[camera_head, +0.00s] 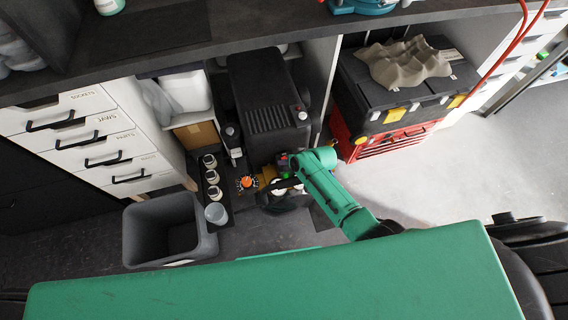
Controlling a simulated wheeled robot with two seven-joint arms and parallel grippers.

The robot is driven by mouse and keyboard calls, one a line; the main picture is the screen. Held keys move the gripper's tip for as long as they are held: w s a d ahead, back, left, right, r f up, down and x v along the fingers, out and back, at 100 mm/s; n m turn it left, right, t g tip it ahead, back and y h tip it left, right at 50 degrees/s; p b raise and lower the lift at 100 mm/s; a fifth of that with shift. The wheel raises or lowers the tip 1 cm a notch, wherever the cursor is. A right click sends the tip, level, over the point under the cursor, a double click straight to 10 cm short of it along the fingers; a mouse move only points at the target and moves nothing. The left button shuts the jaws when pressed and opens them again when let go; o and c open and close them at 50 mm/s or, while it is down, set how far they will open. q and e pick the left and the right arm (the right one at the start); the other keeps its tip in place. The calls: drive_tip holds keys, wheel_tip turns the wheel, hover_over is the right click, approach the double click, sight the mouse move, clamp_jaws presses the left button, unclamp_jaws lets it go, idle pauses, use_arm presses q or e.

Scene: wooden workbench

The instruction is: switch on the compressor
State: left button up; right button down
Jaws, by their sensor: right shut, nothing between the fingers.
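The compressor (262,95) is a black box-shaped machine with a ribbed front, standing on the floor under the workbench. At its lower front are brass-coloured fittings, an orange dial (246,182) and a small red and green part. My green right arm reaches in from the right. My right gripper (276,186) is shut and empty at the compressor's lower front, close to the fittings. I cannot tell whether it touches them. The arm and gripper hide part of this area, and the switch is not clear to see. My left gripper is not in view.
A grey bin (135,232) stands front left, beside several small bottles (212,177). White drawers (90,140) are at the left. A black toolbox (405,98) with a grey cloth on top sits on a red chest (400,143) at the right. The floor at right is clear.

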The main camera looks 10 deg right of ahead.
drive_tip(key=shift+w+d+r, duration=0.2)
drive_tip(key=shift+w+d, duration=0.2)
drive_tip(key=shift+d+r, duration=0.15)
drive_tip(key=shift+r, duration=0.05)
drive_tip(key=s+a+p+v, duration=0.1)
drive_tip(key=p+v, duration=0.3)
drive_tip(key=v, duration=0.9)
drive_tip(key=shift+s+d+r, duration=0.2)
drive_tip(key=shift+d+r, duration=0.05)
drive_tip(key=shift+r, duration=0.05)
